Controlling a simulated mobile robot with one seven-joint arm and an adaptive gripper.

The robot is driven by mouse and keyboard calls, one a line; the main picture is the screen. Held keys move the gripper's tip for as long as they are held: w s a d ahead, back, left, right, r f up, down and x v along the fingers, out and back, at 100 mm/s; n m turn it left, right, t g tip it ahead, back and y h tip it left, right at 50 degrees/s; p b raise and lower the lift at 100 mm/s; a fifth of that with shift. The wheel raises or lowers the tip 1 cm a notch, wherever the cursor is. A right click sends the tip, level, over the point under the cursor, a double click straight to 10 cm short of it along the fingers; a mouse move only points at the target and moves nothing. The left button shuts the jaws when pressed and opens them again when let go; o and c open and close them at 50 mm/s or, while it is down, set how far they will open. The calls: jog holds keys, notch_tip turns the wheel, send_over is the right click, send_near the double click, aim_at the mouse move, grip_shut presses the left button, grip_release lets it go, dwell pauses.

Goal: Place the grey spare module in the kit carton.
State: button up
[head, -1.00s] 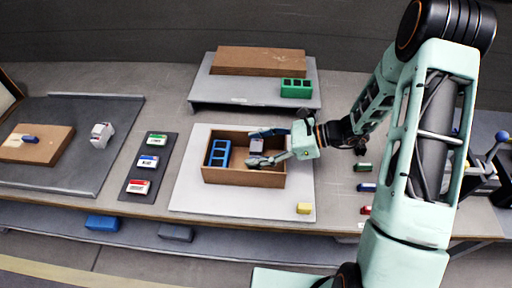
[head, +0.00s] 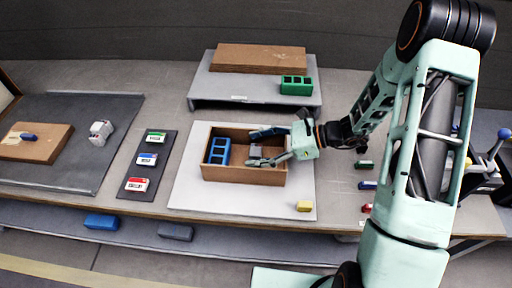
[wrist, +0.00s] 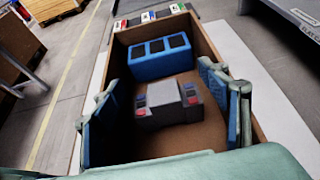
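The kit carton (head: 243,175) is a brown open box on a white board. The grey spare module (wrist: 168,103) lies inside it on the carton floor, and it also shows in the head view (head: 256,151). It has small red and blue marks on its top. My gripper (wrist: 165,110) reaches into the carton with its blue-padded fingers spread wide, one on each side of the module. Gaps show between the module and both fingers in the wrist view. A blue three-cell module (head: 219,151) stands at the carton's left end, beside the grey one.
A green block (head: 296,86) and a brown board sit on the raised shelf (head: 210,92) behind. A yellow block (head: 304,206) lies on the white board (head: 190,198). A dark strip with green, blue and red labelled pieces (head: 148,160) lies left. A grey-white device (head: 101,132) stands farther left.

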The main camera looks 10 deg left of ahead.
jog(key=shift+r+p, duration=0.55)
jog(key=shift+r, duration=0.05)
jog(key=v, duration=1.2)
jog(key=shift+b, duration=0.35)
jog(key=shift+f, duration=0.1)
